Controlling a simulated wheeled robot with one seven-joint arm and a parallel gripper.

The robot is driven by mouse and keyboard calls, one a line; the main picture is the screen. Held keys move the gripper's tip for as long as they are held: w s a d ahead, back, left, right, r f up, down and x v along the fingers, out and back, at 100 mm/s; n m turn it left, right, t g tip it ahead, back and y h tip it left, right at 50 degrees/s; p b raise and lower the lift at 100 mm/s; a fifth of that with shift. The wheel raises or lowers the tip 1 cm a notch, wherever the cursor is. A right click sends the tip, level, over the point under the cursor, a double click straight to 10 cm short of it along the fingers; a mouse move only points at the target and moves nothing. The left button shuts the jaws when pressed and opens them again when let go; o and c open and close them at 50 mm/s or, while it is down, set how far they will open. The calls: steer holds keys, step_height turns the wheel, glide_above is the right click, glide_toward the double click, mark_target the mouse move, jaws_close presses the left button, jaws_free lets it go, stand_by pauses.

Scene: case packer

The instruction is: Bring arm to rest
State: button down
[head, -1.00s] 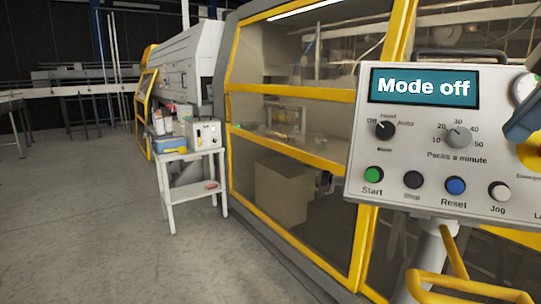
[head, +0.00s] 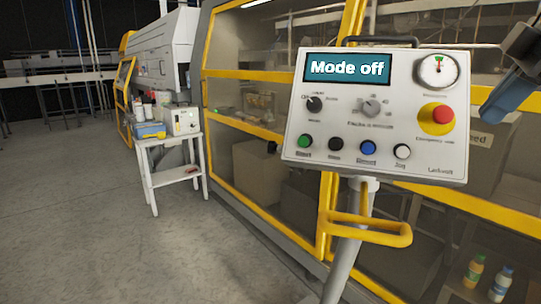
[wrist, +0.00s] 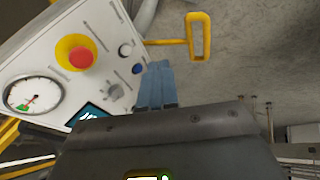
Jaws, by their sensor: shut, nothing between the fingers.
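My gripper (head: 490,112) is at the right edge of the head view, partly cut off, beside the control panel (head: 290,145). In the wrist view its blue fingers (wrist: 156,85) are together and empty, with the panel (wrist: 40,40) to their left. The panel's screen (head: 347,68) reads "Mode off".
The panel stands on a grey post with a yellow handle (head: 400,237). Behind it is a yellow-framed glass machine guard (head: 235,76). A small white table (head: 165,178) with items stands to the left. Two bottles (head: 473,271) show at the lower right. The floor at left is clear.

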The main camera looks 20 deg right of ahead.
steer(key=m+t+y, duration=0.7)
steer(key=t, duration=0.2)
glide_above(339, 230)
steer(key=d, duration=0.1)
step_height(339, 230, down, 12)
steer(key=f, duration=0.1)
steer(key=a+f+m+h, duration=0.1)
steer(key=f, duration=0.1)
steer(key=s+a+f+m+t+h, duration=0.1)
steer(key=f+m, duration=0.1)
steer(key=f, duration=0.1)
steer(key=s+a+f+m+t, duration=0.1)
steer(key=f, duration=0.2)
steer(key=shift+s+m+h, duration=0.25)
steer(key=shift+m+h, duration=0.05)
steer(key=shift+h, duration=0.1)
steer(key=s+a+f+m+h, duration=0.3)
steer(key=s+f+h, duration=0.2)
steer(key=s+f, duration=0.95)
steer(key=s+d+r+n+g, duration=0.1)
steer(key=s+n, duration=0.3)
steer(key=s, duration=1.8)
steer(key=shift+s+r+n+g, duration=0.2)
steer(key=shift+s+n+g, duration=0.05)
steer(key=shift+n+g, duration=0.15)
